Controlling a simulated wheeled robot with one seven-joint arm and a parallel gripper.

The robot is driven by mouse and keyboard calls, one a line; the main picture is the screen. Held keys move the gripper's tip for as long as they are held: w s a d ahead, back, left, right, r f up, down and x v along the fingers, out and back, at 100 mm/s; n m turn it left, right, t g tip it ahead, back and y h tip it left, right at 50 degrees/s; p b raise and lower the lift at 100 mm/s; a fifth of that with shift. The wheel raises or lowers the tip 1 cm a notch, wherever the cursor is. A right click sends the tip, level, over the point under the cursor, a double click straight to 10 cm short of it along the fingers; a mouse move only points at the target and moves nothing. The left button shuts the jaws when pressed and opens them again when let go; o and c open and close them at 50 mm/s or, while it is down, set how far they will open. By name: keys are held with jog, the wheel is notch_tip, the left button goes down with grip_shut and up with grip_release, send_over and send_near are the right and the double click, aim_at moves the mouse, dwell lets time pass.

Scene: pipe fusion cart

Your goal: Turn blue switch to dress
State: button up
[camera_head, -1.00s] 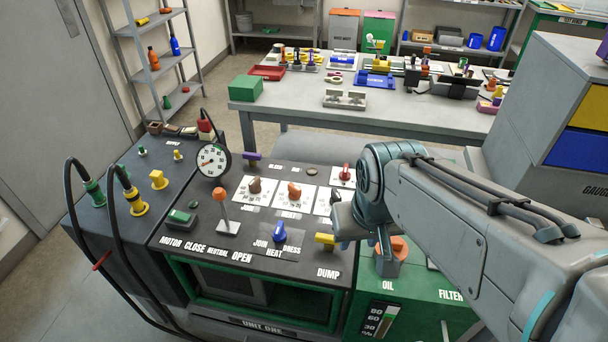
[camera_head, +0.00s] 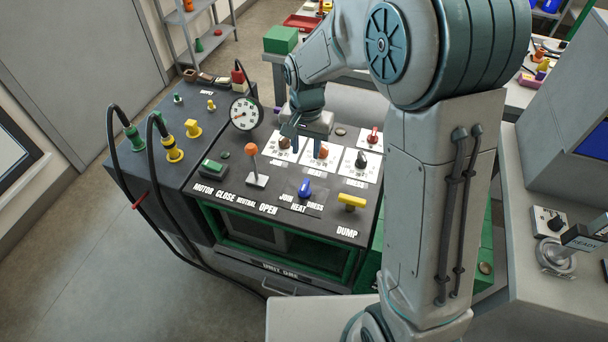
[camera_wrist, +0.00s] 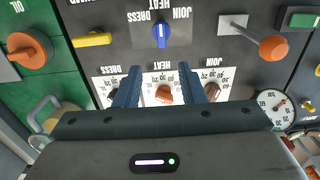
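The blue switch (camera_head: 304,189) sits on the dark sloped panel, with JOIN at its left, HEAT below it and DRESS at its right. In the wrist view the blue switch (camera_wrist: 160,35) stands upright in the picture, in line with the HEAT label. My gripper (camera_head: 303,128) is over the white dial cards, behind the blue switch and apart from it. In the wrist view my gripper (camera_wrist: 158,68) is open, with its fingers to either side of an orange knob (camera_wrist: 163,94). I cannot tell how high the fingers are above that knob.
Around the switch are a yellow DUMP handle (camera_head: 351,201), an orange-topped lever (camera_head: 251,150), a green button (camera_head: 212,167) and a round gauge (camera_head: 245,113). A red-handled knob (camera_head: 373,135) is at the panel's right. Black hoses (camera_head: 160,130) loop at the left.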

aim_at(305, 184)
notch_tip(305, 184, down, 14)
jog(key=shift+w+a+f+p, duration=0.1)
jog(key=shift+p, duration=0.8)
grip_shut()
